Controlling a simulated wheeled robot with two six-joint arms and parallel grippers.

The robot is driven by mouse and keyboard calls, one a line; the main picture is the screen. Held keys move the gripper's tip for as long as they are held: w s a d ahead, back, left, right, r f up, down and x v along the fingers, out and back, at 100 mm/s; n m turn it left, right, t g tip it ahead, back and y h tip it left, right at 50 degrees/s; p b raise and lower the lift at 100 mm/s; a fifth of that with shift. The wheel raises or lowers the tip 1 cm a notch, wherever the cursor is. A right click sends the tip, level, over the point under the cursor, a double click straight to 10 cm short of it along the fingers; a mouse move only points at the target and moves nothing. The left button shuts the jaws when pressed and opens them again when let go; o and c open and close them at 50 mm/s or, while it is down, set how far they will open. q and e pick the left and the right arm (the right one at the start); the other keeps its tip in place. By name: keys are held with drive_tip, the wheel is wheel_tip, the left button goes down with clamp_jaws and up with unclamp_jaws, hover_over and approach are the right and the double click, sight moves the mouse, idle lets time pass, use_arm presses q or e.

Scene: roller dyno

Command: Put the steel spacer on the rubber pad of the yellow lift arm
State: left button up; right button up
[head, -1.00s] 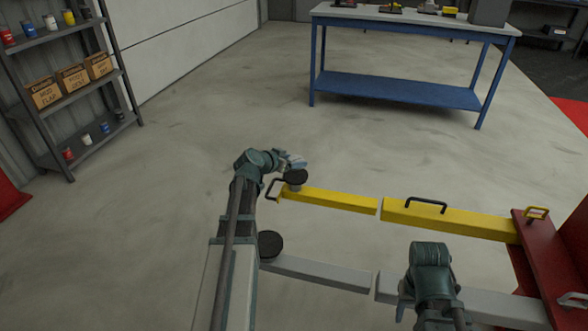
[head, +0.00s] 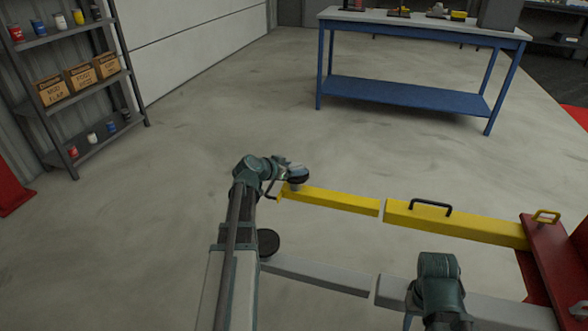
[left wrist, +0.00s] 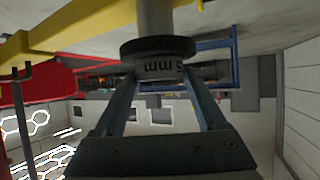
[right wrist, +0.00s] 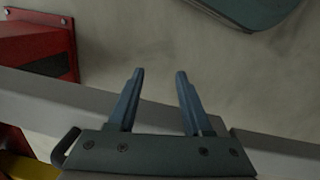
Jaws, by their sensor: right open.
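In the head view the spacer (head: 297,168) is over the round black rubber pad (head: 298,179) at the left end of the yellow lift arm (head: 335,200). In the left wrist view, which is upside down, the spacer is right against the pad (left wrist: 158,47); I cannot tell whether its weight rests there. My right gripper (right wrist: 160,76) is open and empty over the grey lift arm (right wrist: 55,110).
The grey arm (head: 318,273) with its own black pad (head: 268,242) lies nearer me. A red lift base (head: 550,258) is at right. A blue workbench (head: 400,92) and a shelf (head: 90,80) stand farther back. The floor between is clear.

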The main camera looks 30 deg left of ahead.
use_arm(q)
drive_tip(key=o, duration=0.3)
drive_tip(key=shift+o, duration=0.2)
drive_tip(key=shift+r, duration=0.2)
drive_tip(key=p+v, duration=0.6)
drive_tip(key=v, duration=0.6)
drive_tip(key=shift+d+f, duration=0.1)
drive_tip(key=d+f+m+g+h, duration=0.1)
drive_tip(key=d+f+g, duration=0.1)
drive_tip(key=d, duration=0.6)
drive_tip(key=d+f+m+g+h, duration=0.1)
drive_tip(key=d+f+g, duration=0.15)
drive_tip(key=d, duration=0.55)
drive_tip(key=s+d+f+g+y, duration=0.2)
drive_tip(key=s+d, duration=0.5)
drive_tip(key=d, duration=0.4)
drive_tip(key=s+d+f+g+y, duration=0.3)
drive_tip(key=s+d, duration=0.5)
drive_tip(key=d, duration=0.3)
drive_tip(key=f+g, duration=0.1)
drive_tip(key=g, duration=0.1)
drive_tip(key=shift+s+d+f+g, duration=0.35)
drive_tip(key=shift+d, duration=0.05)
